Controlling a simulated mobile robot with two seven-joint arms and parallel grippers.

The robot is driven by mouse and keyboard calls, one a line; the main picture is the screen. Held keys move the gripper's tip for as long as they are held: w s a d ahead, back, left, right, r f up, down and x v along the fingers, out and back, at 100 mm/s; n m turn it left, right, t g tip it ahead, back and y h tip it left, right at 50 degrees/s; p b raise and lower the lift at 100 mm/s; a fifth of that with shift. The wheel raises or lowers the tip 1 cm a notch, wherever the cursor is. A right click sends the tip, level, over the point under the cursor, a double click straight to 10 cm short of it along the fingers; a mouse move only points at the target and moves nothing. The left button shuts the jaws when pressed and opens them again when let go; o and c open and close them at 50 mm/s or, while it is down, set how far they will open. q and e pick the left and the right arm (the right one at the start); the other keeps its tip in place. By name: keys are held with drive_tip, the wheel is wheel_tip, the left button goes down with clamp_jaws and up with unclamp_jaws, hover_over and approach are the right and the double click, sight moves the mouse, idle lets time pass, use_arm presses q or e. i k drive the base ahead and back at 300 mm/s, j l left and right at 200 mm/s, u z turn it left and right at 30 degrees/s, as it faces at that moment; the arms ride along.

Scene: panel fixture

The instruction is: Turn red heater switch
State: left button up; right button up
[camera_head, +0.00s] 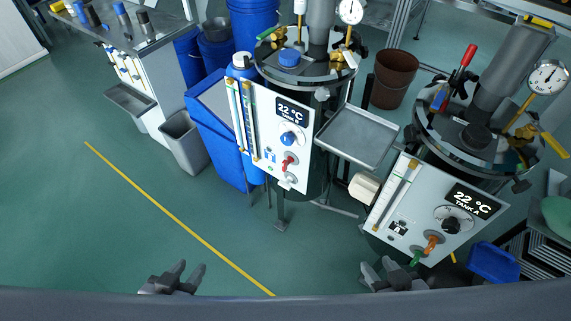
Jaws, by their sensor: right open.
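A red switch (289,162) is on the white panel of Tank B (262,135), in the middle of the view. It sits below a blue knob (288,139) and above a white knob (289,179). The display above reads 22 °C. My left gripper (187,275) is at the bottom, left of the tank, with its fingers apart and nothing between them. My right gripper (379,270) is at the bottom, below the panel of Tank A, open and empty. Both grippers are well short of the red switch and touch nothing visible.
The panel of Tank A (420,215) on the right has a black knob, an orange switch and a green one. A metal tray (355,137) juts out between the tanks. A grey bin (184,140) and blue containers stand left of Tank B. Green floor in front is clear.

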sight(284, 163)
drive_tip(key=i+j+z, duration=0.15)
drive_tip(key=j, duration=0.35)
drive_tip(key=i+j+z, duration=0.15)
drive_tip(key=j, duration=0.35)
drive_tip(key=i+j+z, duration=0.15)
drive_tip(key=j, duration=0.35)
drive_tip(key=i+j+z, duration=0.15)
drive_tip(key=j, duration=0.4)
drive_tip(key=i+j+z, duration=0.15)
drive_tip(key=j, duration=0.4)
